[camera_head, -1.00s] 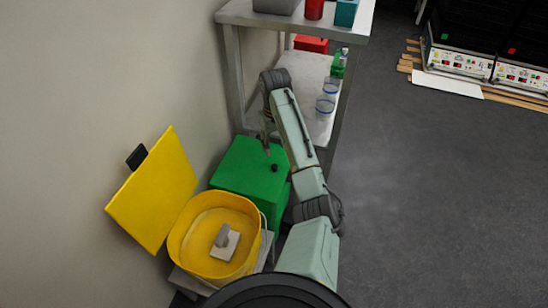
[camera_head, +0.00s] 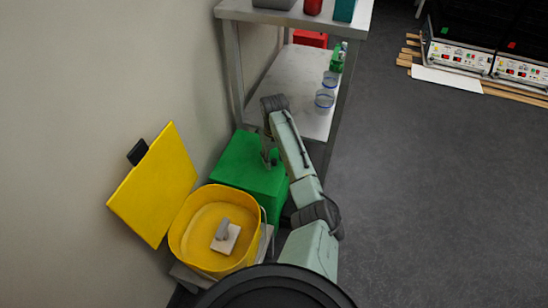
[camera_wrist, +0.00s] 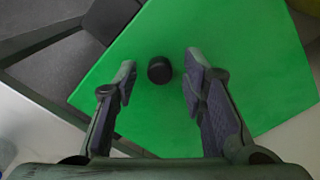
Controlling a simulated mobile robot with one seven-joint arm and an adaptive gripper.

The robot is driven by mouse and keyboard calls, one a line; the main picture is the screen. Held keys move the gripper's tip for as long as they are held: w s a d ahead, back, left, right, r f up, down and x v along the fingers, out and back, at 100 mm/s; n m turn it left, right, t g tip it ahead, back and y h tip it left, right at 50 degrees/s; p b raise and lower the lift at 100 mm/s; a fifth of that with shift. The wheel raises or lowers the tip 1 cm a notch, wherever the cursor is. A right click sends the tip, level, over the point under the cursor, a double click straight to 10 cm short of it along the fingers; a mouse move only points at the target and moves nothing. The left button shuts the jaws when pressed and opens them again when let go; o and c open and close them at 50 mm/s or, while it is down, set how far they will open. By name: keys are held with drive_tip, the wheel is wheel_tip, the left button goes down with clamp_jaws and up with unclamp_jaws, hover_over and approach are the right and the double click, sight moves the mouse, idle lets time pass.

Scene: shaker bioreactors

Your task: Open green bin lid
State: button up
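The green bin (camera_head: 240,172) stands on the floor against the wall, with its flat green lid (camera_wrist: 225,65) closed on top. A round black knob (camera_wrist: 160,70) sits on the lid. In the wrist view my gripper (camera_wrist: 160,78) is open, with one finger on each side of the knob and gaps between the fingers and the knob. I cannot tell whether the fingertips touch the lid.
The yellow bin (camera_head: 190,240) stands next to the green one, its yellow lid (camera_head: 155,187) open against the wall and a grey-white object (camera_head: 224,236) inside. A metal shelf table (camera_head: 285,90) stands behind, with blue-rimmed containers (camera_head: 325,98).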

clamp_jaws()
idle(0.7)
